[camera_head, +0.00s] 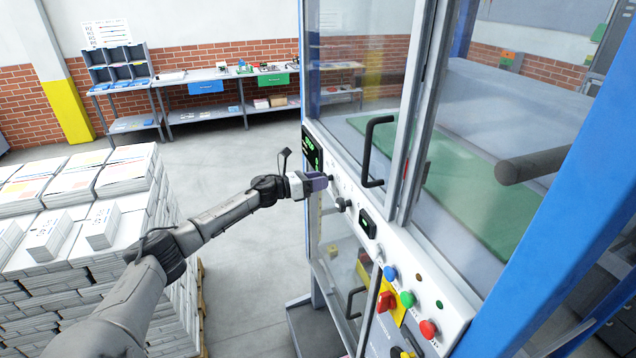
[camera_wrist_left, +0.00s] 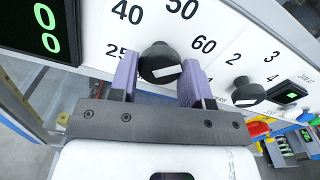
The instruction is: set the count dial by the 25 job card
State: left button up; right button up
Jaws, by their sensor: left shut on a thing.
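My left gripper (camera_head: 316,184) reaches the white control panel of the blue-framed machine, its purple fingers shut on the black count dial. In the left wrist view the fingers (camera_wrist_left: 158,82) stand on either side of the dial (camera_wrist_left: 158,56), a knob with a white mark. The numbers 25, 40, 50 and 60 are printed around it; 25 is partly hidden by the left finger. I cannot tell which number the knob points to. My right gripper is not in view. I cannot make out a 25 job card.
A second black knob (camera_wrist_left: 249,91) with printed numbers sits right of the dial. A dark display (camera_wrist_left: 40,28) shows green digits. Black door handles (camera_head: 375,150), coloured buttons (camera_head: 407,299) and a red switch (camera_head: 385,301) are nearby. Paper stacks (camera_head: 125,178) stand at the left.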

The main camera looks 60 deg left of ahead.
pick_arm(q)
jog(key=shift+n+p, duration=4.4)
jog(key=shift+n, duration=12.4)
